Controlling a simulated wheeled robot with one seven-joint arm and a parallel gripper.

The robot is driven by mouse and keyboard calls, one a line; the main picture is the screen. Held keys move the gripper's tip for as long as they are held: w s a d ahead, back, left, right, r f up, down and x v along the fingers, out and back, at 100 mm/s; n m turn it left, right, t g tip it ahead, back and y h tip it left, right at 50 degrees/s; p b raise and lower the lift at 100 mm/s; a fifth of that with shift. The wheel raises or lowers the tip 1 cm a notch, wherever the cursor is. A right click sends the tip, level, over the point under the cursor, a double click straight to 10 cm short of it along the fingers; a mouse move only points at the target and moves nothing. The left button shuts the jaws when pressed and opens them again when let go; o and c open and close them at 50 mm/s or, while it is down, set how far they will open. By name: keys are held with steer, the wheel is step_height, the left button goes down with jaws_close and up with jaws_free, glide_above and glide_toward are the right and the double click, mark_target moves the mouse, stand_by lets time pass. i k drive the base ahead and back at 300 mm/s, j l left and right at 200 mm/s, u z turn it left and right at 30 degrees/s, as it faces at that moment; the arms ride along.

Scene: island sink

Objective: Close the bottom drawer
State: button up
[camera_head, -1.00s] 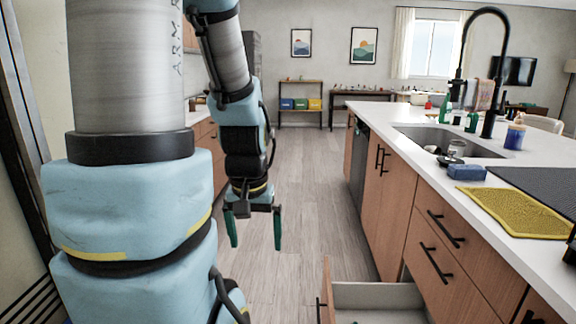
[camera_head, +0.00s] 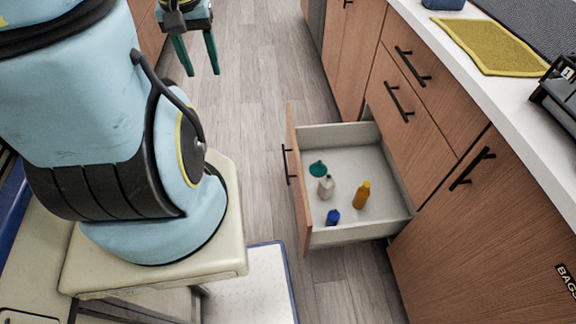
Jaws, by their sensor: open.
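The bottom drawer (camera_head: 312,236) is pulled out of the island cabinet, with a wooden front (camera_head: 297,190) and a black bar handle (camera_head: 286,165) facing left. Inside it are a yellow bottle (camera_head: 362,196), a light grey bottle (camera_head: 326,187), a blue item (camera_head: 333,217) and a round green item (camera_head: 318,169). My gripper (camera_head: 198,72) hangs at the top of the view, above the floor to the left of and beyond the drawer. Its two green fingers are apart, with nothing between them. It is clear of the drawer.
Above the drawer are two shut drawer fronts (camera_head: 419,100) with black handles. A wooden door (camera_head: 480,230) stands to their right. The white countertop (camera_head: 490,100) holds a yellow mat (camera_head: 490,45). Bare floor (camera_head: 247,110) lies between my arm and the drawer.

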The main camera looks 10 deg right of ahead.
mark_target(354, 154)
steer(key=i+j, duration=0.15)
steer(key=i, duration=1.7)
steer(key=i+z, duration=0.2)
steer(key=i, duration=0.8)
steer(key=i+j+z, duration=0.15)
steer(key=i, duration=0.8)
steer(key=i+u, duration=0.1)
steer(key=i, duration=0.55)
steer(key=i+l, duration=0.1)
steer(key=i, duration=0.55)
steer(key=i+l+u, duration=0.15)
steer(key=i, duration=0.5)
steer(key=i+z, duration=0.15)
steer(key=z, duration=0.3)
steer(key=i+j+z, duration=0.1)
steer(key=z, duration=0.4)
steer(key=i+j+z, duration=0.2)
steer(key=z, duration=4.3)
steer(key=i+l+u, duration=0.3)
steer(key=i, duration=0.3)
steer(key=i+l+u, duration=0.3)
steer(key=i, duration=0.25)
steer(key=i+l+u, duration=0.3)
steer(key=i+l, duration=0.15)
steer(key=i, duration=0.05)
